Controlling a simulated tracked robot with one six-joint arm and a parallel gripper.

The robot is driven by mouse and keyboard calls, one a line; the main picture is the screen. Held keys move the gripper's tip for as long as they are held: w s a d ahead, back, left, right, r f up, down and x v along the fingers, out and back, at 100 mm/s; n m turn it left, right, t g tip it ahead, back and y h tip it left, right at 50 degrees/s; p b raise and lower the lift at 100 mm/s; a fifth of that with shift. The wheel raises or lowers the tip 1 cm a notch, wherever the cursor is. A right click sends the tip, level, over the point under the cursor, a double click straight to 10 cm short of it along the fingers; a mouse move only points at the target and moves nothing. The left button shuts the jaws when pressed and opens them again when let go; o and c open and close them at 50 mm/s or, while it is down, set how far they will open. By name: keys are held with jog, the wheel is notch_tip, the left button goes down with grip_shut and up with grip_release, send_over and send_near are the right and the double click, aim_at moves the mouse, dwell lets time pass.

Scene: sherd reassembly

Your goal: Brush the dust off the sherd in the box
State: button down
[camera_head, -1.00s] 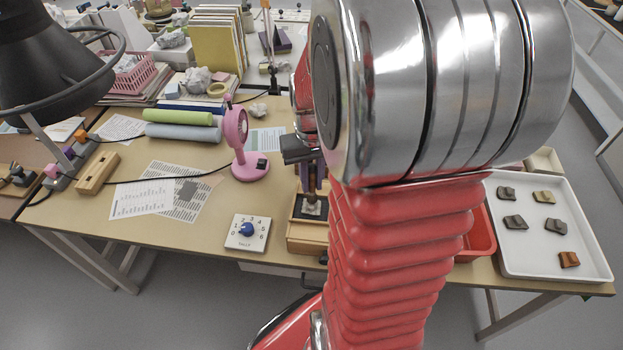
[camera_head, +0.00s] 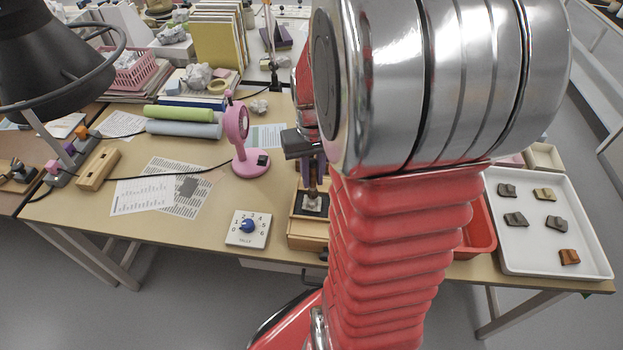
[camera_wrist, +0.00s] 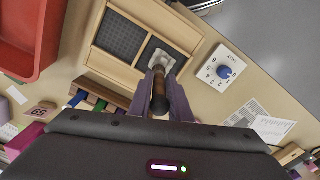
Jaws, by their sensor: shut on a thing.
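My gripper (camera_wrist: 160,98) is shut on the brown handle of a brush (camera_wrist: 160,90), which points down into a wooden box (camera_wrist: 96,62). The box has compartments with dark lining. A pale grey, dusty-looking sherd (camera_wrist: 172,55) lies in the compartment below the brush. The brush's bristle end is at the sherd; I cannot tell if it touches. In the head view my gripper (camera_head: 313,170) is over the box (camera_head: 307,232), and my arm covers its right part. The sherd's dust is too small to judge.
A dial block (camera_head: 248,229) stands left of the box, and a pink fan-like device (camera_head: 240,140) behind it. A red bin (camera_head: 480,235) and a white tray (camera_head: 540,255) of several sherds are at the right. Papers (camera_head: 165,190) lie at the left.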

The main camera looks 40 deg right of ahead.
dwell(0.3)
jog(key=shift+s+a+f, duration=0.1)
jog(key=shift+s+a, duration=0.5)
jog(key=shift+a, duration=0.1)
jog(key=shift+d, duration=0.1)
jog(key=shift+w+d, duration=0.6)
jog(key=shift+s+a, duration=0.6)
jog(key=shift+a, duration=0.1)
